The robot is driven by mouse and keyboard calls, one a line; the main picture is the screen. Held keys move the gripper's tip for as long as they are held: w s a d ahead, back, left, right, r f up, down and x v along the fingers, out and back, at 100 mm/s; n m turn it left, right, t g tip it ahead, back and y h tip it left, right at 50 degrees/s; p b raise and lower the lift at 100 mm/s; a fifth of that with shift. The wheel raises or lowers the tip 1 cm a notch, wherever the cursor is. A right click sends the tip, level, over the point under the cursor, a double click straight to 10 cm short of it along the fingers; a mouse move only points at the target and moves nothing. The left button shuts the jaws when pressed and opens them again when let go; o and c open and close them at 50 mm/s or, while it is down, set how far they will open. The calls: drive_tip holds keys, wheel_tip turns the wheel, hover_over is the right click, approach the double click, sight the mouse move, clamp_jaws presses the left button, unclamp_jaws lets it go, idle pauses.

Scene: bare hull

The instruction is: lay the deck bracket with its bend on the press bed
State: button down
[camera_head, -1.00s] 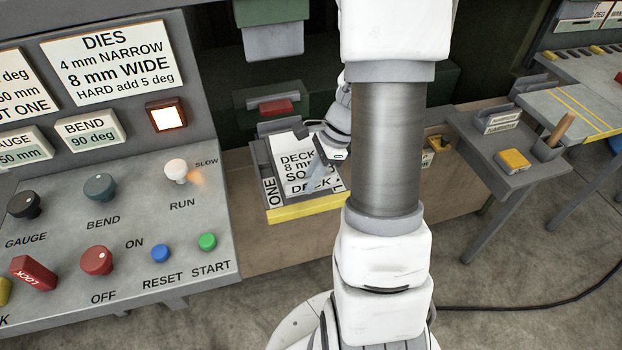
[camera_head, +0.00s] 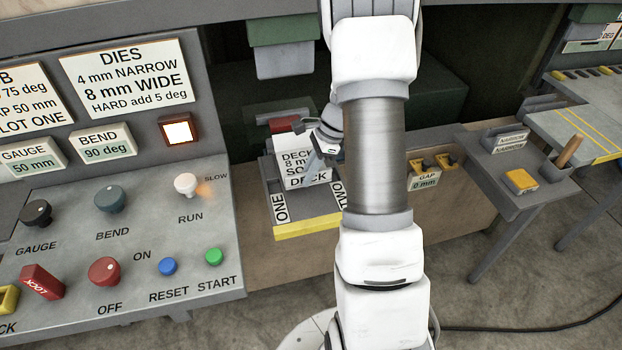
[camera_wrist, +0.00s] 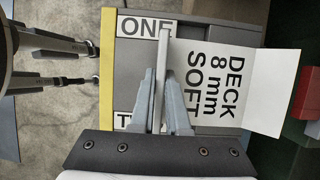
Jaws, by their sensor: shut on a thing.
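The deck bracket (camera_head: 296,157) is pale with black lettering, "DECK 8 mm SOFT" in the wrist view (camera_wrist: 260,88). A broad lettered face extends right there, with a fold line near its far end. My gripper (camera_wrist: 159,78) is shut on a thin upright grey edge of it. In the head view my gripper (camera_head: 317,165) is partly behind my arm. The bracket is over the back part of the grey press bed (camera_head: 308,208), which has a yellow front edge and labels ONE and TWO. Whether it touches the bed cannot be told.
A red block (camera_head: 283,124) is behind the bracket, under the grey press head (camera_head: 285,62). The control panel (camera_head: 130,225) stands left, with a lit lamp (camera_head: 178,130). A gap gauge (camera_head: 425,181) and a side table with a yellow box (camera_head: 520,181) are right.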

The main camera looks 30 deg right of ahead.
sight(299, 159)
drive_tip(key=w, duration=0.3)
drive_tip(key=w+d, duration=0.1)
drive_tip(key=shift+w+d+f, duration=0.1)
drive_tip(key=shift+w+f, duration=0.15)
drive_tip(key=shift+w, duration=0.1)
drive_tip(key=shift+w+d+f+p, duration=0.1)
drive_tip(key=shift+w+d+f, duration=0.1)
drive_tip(key=shift+w, duration=0.5)
drive_tip(key=shift+w+d+f+p, duration=0.1)
drive_tip(key=shift+w+d+f, duration=0.1)
drive_tip(key=shift+w, duration=0.5)
drive_tip(key=shift+w+d+f+p, duration=0.1)
drive_tip(key=shift+w+d+f, duration=0.1)
drive_tip(key=shift+w, duration=0.5)
drive_tip(key=shift+f+b, duration=0.55)
drive_tip(key=shift+f, duration=0.2)
drive_tip(key=shift+c, duration=1.7)
unclamp_jaws()
drive_tip(key=shift+s+a, duration=0.1)
drive_tip(key=shift+s, duration=0.05)
drive_tip(key=shift+r, duration=0.1)
